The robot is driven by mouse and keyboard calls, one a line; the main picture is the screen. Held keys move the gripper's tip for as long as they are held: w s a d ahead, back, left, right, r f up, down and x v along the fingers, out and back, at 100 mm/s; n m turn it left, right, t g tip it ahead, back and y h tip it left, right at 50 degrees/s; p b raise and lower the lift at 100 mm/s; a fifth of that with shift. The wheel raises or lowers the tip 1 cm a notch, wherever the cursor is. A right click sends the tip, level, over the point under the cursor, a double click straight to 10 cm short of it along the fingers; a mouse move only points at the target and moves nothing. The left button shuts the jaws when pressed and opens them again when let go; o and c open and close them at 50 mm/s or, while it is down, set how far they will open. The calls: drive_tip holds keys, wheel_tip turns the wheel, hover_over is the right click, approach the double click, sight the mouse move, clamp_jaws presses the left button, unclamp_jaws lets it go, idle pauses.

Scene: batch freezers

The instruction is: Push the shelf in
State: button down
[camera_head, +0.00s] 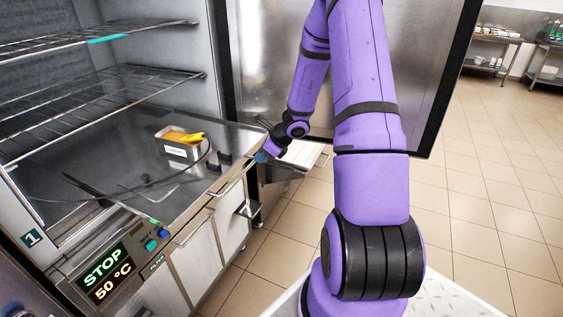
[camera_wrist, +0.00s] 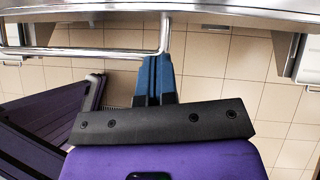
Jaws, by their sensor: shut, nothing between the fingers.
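Two wire shelves show in the open steel cabinet in the head view: an upper one (camera_head: 100,40) with a teal strip on its front edge, and a lower one (camera_head: 95,100). Which one the task means, I cannot tell. My gripper (camera_head: 262,157) is well to the right of both, at the right end of the steel counter's front edge. In the wrist view its blue fingers (camera_wrist: 154,80) are shut with nothing between them. The fingertips are close to the bent end of a chrome bar (camera_wrist: 85,51); whether they touch it, I cannot tell.
A steel tray (camera_head: 182,149) with orange contents and a yellow item stands on the counter, a dark cable beside it. The open steel door (camera_head: 335,70) stands behind my arm. A control panel (camera_head: 110,270) reads STOP, 50 °C. Tiled floor (camera_head: 480,190) is clear at right.

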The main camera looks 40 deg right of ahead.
drive_tip(key=w+a, duration=0.3)
drive_tip(key=w, duration=0.6)
drive_tip(key=w+a, duration=0.4)
drive_tip(key=w, duration=0.6)
drive_tip(key=w+a, duration=0.3)
drive_tip(key=w, duration=0.7)
drive_tip(key=shift+w+a, duration=0.15)
drive_tip(key=shift+a, duration=0.2)
